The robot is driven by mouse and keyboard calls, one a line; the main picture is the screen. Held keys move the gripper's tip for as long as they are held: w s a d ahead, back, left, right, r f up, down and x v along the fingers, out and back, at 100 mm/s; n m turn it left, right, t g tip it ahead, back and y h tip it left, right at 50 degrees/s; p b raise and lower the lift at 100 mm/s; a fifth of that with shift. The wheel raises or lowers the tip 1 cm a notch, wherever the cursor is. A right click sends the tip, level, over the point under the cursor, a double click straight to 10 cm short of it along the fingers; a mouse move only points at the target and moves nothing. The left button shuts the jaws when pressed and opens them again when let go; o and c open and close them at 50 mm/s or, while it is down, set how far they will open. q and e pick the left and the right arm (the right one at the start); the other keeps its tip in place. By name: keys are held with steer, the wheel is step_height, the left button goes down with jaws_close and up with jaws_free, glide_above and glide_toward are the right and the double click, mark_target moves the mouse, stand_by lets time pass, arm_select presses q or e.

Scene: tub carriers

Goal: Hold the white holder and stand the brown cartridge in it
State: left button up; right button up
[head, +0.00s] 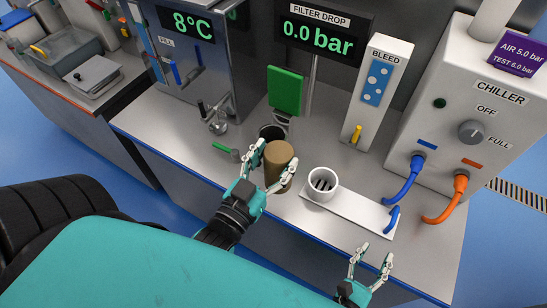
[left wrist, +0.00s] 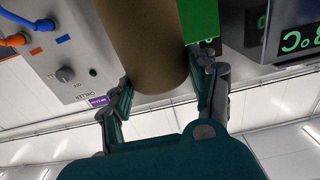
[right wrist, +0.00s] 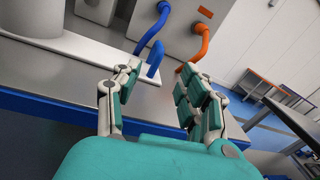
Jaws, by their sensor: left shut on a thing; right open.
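The brown cartridge (head: 278,160) is a cylinder between the fingers of my left gripper (head: 268,170), which is shut on it. The left wrist view shows the cartridge (left wrist: 145,45) close up between both fingers (left wrist: 160,88). The white holder (head: 322,184) is a round open cup with dark slots inside, on a white plate to the right of the cartridge. My right gripper (head: 371,262) is open and empty in front of the bench edge, below the plate's right end. In the right wrist view, its fingers (right wrist: 155,92) are apart, near the plate and blue hose.
The chiller (head: 455,120) with blue and orange hoses stands right. A bleed panel (head: 377,92) and a green block (head: 286,92) stand behind. A dark cup (head: 272,131) is behind the cartridge.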

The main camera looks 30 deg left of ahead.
mark_target(390, 226)
steer(key=w, duration=0.3)
steer(key=w+d, duration=0.1)
steer(key=w, duration=0.6)
steer(key=shift+w+d, duration=0.15)
steer(key=shift+w, duration=0.25)
stand_by(0.7)
jaws_close()
stand_by(0.3)
